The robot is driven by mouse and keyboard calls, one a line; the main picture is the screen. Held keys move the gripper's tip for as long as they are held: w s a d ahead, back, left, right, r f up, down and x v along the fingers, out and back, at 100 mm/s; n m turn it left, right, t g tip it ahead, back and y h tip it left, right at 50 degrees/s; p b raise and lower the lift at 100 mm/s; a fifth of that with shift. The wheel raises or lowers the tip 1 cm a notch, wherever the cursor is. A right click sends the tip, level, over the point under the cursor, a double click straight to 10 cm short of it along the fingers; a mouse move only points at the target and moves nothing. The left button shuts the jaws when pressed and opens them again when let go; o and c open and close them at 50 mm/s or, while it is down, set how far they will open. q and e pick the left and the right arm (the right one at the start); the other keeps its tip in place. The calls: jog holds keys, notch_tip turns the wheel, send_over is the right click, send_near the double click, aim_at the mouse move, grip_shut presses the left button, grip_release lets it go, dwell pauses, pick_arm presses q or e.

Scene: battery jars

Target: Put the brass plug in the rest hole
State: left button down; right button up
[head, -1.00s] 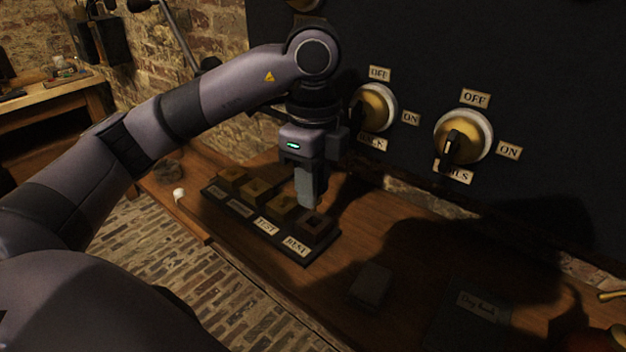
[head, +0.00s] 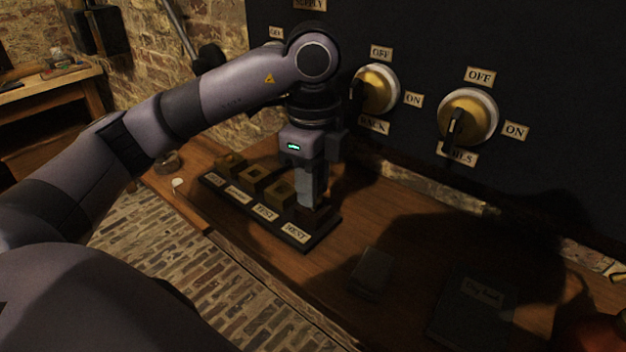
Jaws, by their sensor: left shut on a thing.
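A dark board (head: 255,229) on the wooden bench carries a row of blocks with labels in front. Several are brass-coloured blocks (head: 279,191). At the right end, behind the REST label (head: 296,233), is a darker rest block (head: 322,218). My left gripper (head: 310,202) points straight down over this rest block, its fingertips at or very near the top. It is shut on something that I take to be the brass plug. The plug is hidden by the fingers, and so is the hole, so I cannot tell whether the plug is in it. My right gripper is not in view.
A dark panel with brass OFF/ON switches (head: 468,117) stands close behind the gripper. A small dark block (head: 372,272) and a flat dark book (head: 473,305) lie to the right on the bench (head: 330,262). A small white-tipped thing (head: 178,184) is at left.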

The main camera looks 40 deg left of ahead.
pick_arm(q)
jog(key=shift+f+b, duration=0.5)
jog(key=shift+f, duration=0.25)
dwell(0.6)
jog(key=c, duration=0.8)
grip_release()
notch_tip(320, 180, up, 6)
jog(key=shift+f+p, duration=0.2)
jog(key=shift+p, duration=0.6)
jog(key=shift+r, duration=0.8)
